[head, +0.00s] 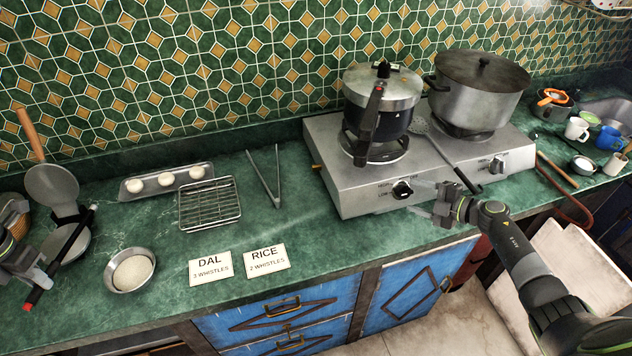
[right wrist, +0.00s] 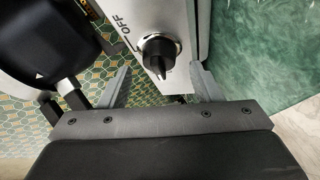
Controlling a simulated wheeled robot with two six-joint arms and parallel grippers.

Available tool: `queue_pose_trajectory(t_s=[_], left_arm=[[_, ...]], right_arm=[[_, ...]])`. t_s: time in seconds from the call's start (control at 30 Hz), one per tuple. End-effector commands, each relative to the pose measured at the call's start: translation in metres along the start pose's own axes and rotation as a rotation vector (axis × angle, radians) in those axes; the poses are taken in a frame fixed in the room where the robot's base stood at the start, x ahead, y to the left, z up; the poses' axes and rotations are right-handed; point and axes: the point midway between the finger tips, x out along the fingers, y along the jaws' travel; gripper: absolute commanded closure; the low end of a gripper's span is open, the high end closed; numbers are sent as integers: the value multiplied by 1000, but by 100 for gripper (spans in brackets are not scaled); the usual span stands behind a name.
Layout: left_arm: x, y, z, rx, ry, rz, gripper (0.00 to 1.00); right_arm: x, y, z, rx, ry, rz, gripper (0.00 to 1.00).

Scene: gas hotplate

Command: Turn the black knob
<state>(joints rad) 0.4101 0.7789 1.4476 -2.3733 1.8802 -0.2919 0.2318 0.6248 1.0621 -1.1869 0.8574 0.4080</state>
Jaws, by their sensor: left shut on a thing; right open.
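The black knob (head: 402,190) is on the front face of the steel gas hotplate (head: 360,195), below the pressure cooker, with HIGH and LOW labels beside it. In the right wrist view the knob (right wrist: 158,52) sits between the two open finger tips, with a gap on each side, and an OFF label is at its upper left. My right gripper (head: 419,199) is open and just in front of the knob. My left gripper (head: 45,277), at the far left, is shut on a black stick-shaped lighter (head: 72,240) with a red end.
A pressure cooker (head: 381,105) stands on the left burner and a large lidded pot (head: 476,88) on the right one. A second knob (head: 496,165) is further right. Tongs (head: 265,177), a rack (head: 209,203) and cards lie left; the counter before them is mostly clear.

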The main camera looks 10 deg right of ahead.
Motion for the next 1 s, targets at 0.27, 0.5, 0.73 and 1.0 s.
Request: queue_pose_trajectory(t_s=[0.27,0.5,0.73,1.0], left_arm=[[13,0,0,0,0,0,100],[19,0,0,0,0,0,100],[19,0,0,0,0,0,100],[19,0,0,0,0,0,100]], right_arm=[[-60,-3,2,-3,-2,-4,42],[-90,-1,0,0,0,-2,42],[-96,0,-1,0,2,-1,42],[-94,0,-1,7,-6,14,42]])
